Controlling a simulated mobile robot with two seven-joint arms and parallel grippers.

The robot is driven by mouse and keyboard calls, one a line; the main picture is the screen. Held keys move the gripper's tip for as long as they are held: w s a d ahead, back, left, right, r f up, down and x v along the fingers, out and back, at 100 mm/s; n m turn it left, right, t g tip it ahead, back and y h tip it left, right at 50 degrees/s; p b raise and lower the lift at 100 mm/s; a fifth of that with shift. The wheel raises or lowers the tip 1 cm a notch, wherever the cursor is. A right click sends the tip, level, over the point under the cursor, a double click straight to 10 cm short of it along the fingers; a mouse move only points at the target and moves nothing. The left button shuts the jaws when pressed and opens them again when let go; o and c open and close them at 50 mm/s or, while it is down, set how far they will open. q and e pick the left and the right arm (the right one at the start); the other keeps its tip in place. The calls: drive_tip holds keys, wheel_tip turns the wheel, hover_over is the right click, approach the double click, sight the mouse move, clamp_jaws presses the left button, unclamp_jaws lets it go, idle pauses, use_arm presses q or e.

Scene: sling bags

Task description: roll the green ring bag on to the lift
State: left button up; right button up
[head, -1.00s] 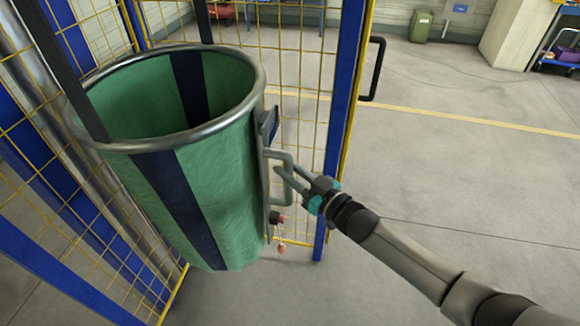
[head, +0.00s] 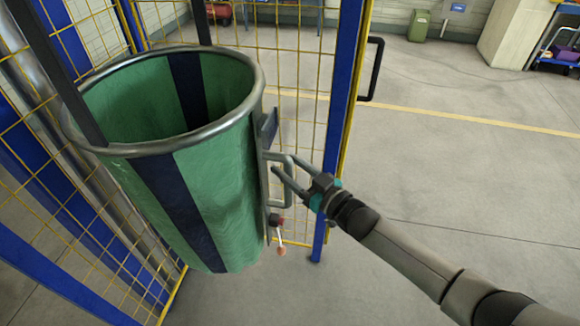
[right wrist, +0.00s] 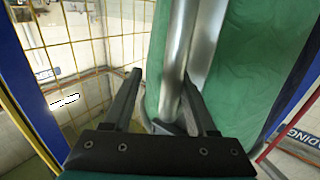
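The green ring bag (head: 219,190), with dark blue stripes and a metal ring rim, stands between yellow mesh panels in blue frames. This caged bay (head: 344,120) looks like the lift; the bag hides most of its floor, and I cannot tell whether the whole base is on it. A grey handle (head: 268,185) is on the bag's right side. My right gripper (head: 284,164) is open at this handle, fingers spread; contact is unclear. The right wrist view shows the open fingers (right wrist: 162,78) with metal and green cloth in front. My left gripper is out of view.
A blue post stands close behind my right gripper, with a black bar handle (head: 376,70) on its far side. Open floor (head: 450,180) lies to the right. A green bin (head: 420,26) stands far back.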

drive_tip(key=shift+s, duration=0.15)
drive_tip(key=v, duration=1.5)
drive_tip(key=shift+d, duration=0.1)
idle(0.8)
